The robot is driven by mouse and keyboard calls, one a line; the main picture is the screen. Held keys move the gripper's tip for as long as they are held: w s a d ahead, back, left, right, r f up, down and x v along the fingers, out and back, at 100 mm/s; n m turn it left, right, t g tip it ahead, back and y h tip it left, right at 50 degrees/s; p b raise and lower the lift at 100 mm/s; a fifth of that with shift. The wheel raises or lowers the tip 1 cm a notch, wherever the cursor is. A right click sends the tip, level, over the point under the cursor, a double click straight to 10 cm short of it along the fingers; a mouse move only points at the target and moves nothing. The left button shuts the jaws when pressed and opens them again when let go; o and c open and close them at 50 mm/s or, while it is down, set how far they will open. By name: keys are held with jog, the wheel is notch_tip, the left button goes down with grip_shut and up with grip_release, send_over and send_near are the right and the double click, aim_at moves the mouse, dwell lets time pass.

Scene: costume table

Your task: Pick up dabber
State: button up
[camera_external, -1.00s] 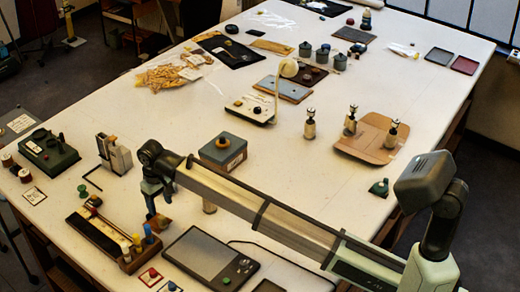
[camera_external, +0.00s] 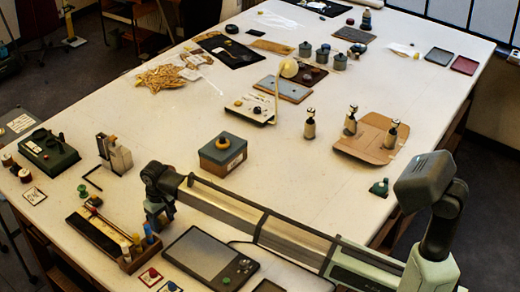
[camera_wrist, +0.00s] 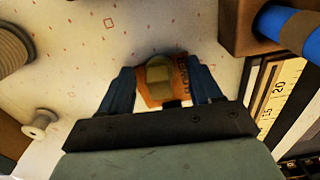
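A small orange-brown object with dark lettering and a rounded olive top, which I take to be the dabber (camera_wrist: 159,77), is between the fingers of my gripper (camera_wrist: 161,86) in the wrist view. The fingers stand apart, one on each side of it, with little or no visible gap. I cannot tell whether they press on it. In the external view my gripper (camera_external: 160,218) is low over the table, between the long wooden tray and the grey-green box. There the gripper hides most or all of the dabber.
The wooden tray (camera_external: 78,224) with a ruler and small bottles is close on the left. A dark tablet (camera_external: 190,262) lies in front. The grey-green box (camera_external: 236,157) stands behind. In the wrist view a blue bottle (camera_wrist: 285,22) is close at right and a pale spool (camera_wrist: 40,122) at left.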

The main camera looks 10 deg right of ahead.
aim_at(161, 217)
grip_shut()
notch_tip(161, 217, up, 9)
jog(key=shift+w+a+f, duration=0.35)
jog(key=shift+f, duration=1.1)
jog(key=shift+w+a+f, duration=0.35)
jog(key=shift+a+f, duration=0.05)
jog(key=shift+f, duration=1.05)
jog(key=shift+w+a+f, duration=0.35)
jog(key=shift+f, duration=1.1)
